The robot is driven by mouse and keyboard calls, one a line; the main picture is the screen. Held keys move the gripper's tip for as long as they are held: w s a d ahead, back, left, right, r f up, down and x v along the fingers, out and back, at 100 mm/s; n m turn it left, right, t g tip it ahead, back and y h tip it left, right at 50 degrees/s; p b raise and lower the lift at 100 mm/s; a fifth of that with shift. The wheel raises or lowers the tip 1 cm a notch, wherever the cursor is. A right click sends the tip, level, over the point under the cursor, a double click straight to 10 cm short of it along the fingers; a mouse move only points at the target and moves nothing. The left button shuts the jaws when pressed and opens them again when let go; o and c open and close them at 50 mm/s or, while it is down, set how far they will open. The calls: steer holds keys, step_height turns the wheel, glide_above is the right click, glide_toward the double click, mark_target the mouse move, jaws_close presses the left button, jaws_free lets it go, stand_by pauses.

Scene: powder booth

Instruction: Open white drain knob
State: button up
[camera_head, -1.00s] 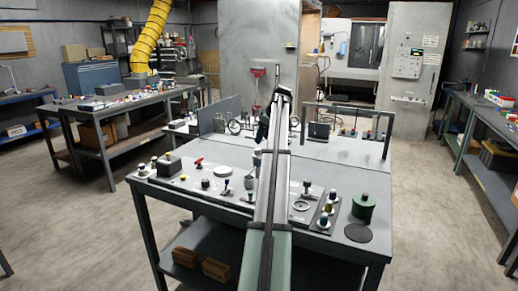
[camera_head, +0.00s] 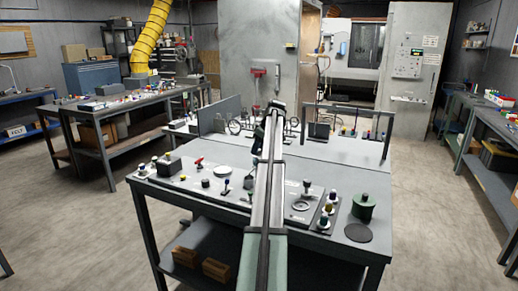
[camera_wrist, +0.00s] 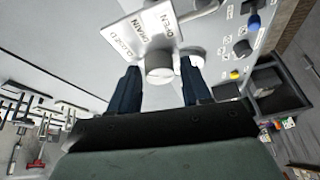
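The white drain knob (camera_wrist: 159,67) shows in the wrist view, against a white label plate (camera_wrist: 145,32) reading CLOSED, DRAIN and OPEN. My gripper (camera_wrist: 160,70) is open, with one dark blue finger on each side of the knob. A gap shows between the knob and each finger, so the gripper holds nothing. I cannot tell how deep the fingertips reach along the knob. In the head view my arm (camera_head: 266,180) covers the knob and the fingers.
A pale round part (camera_wrist: 196,57) sits close by the right fingertip. Blue (camera_wrist: 253,22), black (camera_wrist: 242,48) and yellow (camera_wrist: 235,74) knobs stand to the right, near a dark open box (camera_wrist: 278,90).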

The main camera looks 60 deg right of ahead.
steer(key=c, duration=0.7)
steer(key=shift+c, duration=0.2)
steer(key=shift+a+m, duration=0.1)
steer(key=shift+m, duration=0.2)
steer(key=m+h, duration=0.1)
steer(key=m, duration=0.2)
steer(key=shift+a+h, duration=0.15)
steer(key=shift+h, duration=0.15)
steer(key=m, duration=0.2)
steer(key=m+g+h, duration=0.1)
steer(key=m, duration=0.2)
steer(key=shift+w+g, duration=0.15)
steer(key=shift+g, duration=0.15)
steer(key=m, duration=0.2)
steer(key=m+g+h, duration=0.1)
steer(key=m, duration=0.1)
steer(key=shift+w+m+g, duration=0.1)
steer(key=shift+m+g, duration=0.2)
steer(key=m+g, duration=0.1)
steer(key=m, duration=0.3)
steer(key=shift+w+m+g+h, duration=0.1)
steer(key=shift+m+g+h, duration=0.2)
steer(key=shift+g, duration=0.1)
